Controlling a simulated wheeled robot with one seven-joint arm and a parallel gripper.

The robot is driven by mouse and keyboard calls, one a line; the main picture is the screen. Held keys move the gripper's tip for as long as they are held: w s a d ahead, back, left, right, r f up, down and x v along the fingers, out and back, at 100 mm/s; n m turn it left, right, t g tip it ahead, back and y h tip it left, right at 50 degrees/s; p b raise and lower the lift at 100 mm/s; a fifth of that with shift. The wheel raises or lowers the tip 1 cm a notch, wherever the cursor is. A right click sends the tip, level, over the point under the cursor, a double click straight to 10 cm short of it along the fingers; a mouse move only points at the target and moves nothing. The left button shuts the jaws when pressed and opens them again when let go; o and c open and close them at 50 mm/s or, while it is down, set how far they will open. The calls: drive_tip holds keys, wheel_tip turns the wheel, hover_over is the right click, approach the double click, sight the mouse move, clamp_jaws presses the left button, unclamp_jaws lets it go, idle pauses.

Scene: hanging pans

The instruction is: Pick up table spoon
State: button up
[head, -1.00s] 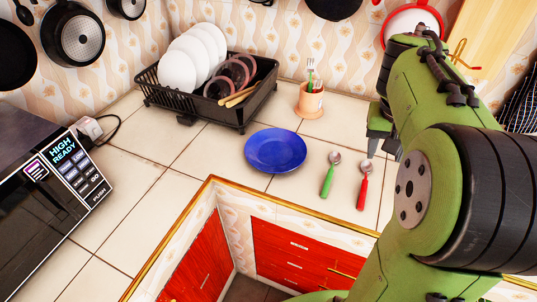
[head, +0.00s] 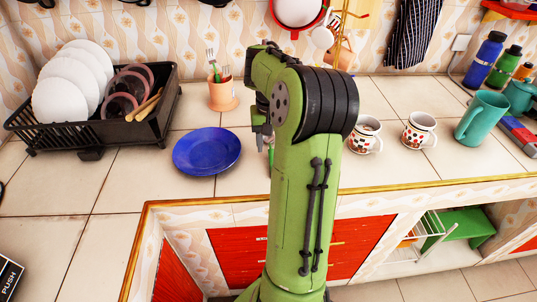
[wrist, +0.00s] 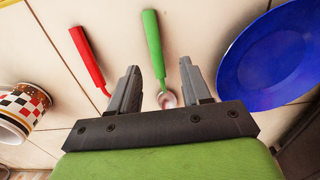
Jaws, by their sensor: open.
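Two spoons lie on the tiled counter in the wrist view, one with a green handle (wrist: 153,42) and one with a red handle (wrist: 88,58). I cannot tell which is the table spoon. My gripper (wrist: 159,66) is open and empty. Its fingers appear on either side of the green spoon, whose metal bowl shows between them near the palm. I cannot tell the height gap. In the head view my gripper (head: 262,140) is partly seen behind my arm, with a bit of the green handle (head: 270,157) beside it. The red spoon is hidden there.
A blue plate (head: 207,151) lies close to the left of my gripper. A dish rack (head: 110,133) and a utensil cup (head: 222,97) stand behind. Patterned mugs (head: 419,130) and a teal mug (head: 482,119) stand to the right. The counter's front edge is near.

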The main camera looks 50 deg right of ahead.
sight(271, 152)
drive_tip(key=f+b, duration=0.1)
drive_tip(key=f, duration=0.2)
drive_tip(key=f+b, duration=0.1)
drive_tip(key=f, duration=0.1)
drive_tip(key=shift+s+d+f+b, duration=0.1)
drive_tip(key=shift+s+f+b, duration=0.2)
drive_tip(key=shift+b, duration=0.05)
drive_tip(key=shift+r, duration=0.1)
drive_tip(key=shift+c, duration=0.3)
clamp_jaws()
